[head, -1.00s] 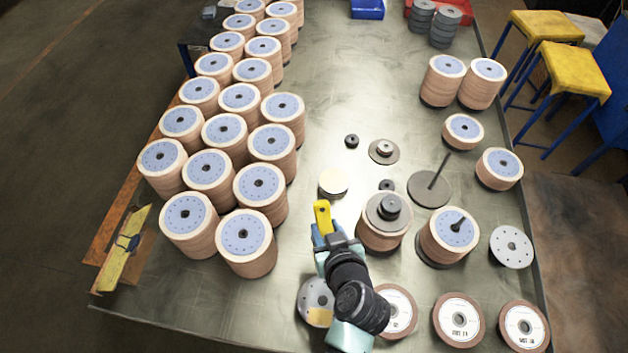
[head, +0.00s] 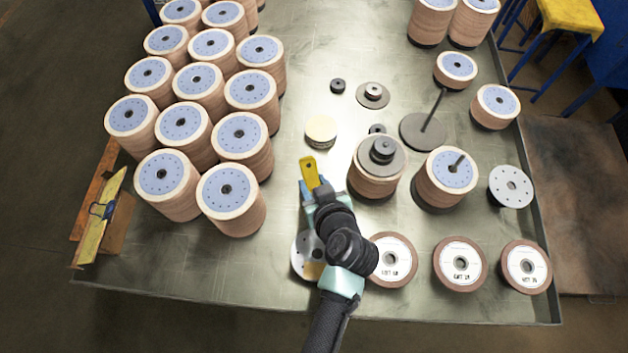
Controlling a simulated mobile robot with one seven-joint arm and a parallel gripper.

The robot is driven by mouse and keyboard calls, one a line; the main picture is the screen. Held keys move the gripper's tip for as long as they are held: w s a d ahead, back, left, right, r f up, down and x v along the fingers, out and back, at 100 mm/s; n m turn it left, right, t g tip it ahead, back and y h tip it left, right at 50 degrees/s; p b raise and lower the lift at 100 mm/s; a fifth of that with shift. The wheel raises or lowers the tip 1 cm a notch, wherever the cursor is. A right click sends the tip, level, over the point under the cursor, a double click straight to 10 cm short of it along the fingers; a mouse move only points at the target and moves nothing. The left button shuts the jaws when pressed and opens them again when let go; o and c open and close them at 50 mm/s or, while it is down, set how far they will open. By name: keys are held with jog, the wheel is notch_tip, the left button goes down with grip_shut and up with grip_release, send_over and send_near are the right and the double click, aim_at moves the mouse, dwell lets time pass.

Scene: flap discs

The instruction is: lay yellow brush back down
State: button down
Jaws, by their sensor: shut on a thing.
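The yellow brush (head: 309,173) is held at the end of my arm, its flat yellow end with a small hole pointing away from me. My gripper (head: 312,190) is shut on it, left of the disc stack with the black hub. The gripper's fingers and the brush's lower part are largely hidden by my wrist. I cannot tell whether the brush touches the table (head: 278,215).
Tall flap disc stacks (head: 228,190) crowd the left. A stack with a black hub (head: 375,170) stands close on the right. A round cream-topped tin (head: 321,130) is just beyond. A grey disc (head: 304,250) lies under my arm. Labelled discs (head: 460,264) line the front edge.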

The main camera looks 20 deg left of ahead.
jog(key=shift+f, duration=0.15)
jog(key=shift+c, duration=2.1)
grip_release()
jog(key=b+v, duration=0.1)
jog(key=v, duration=1.2)
jog(key=shift+b, duration=0.4)
jog(key=shift+a, duration=0.1)
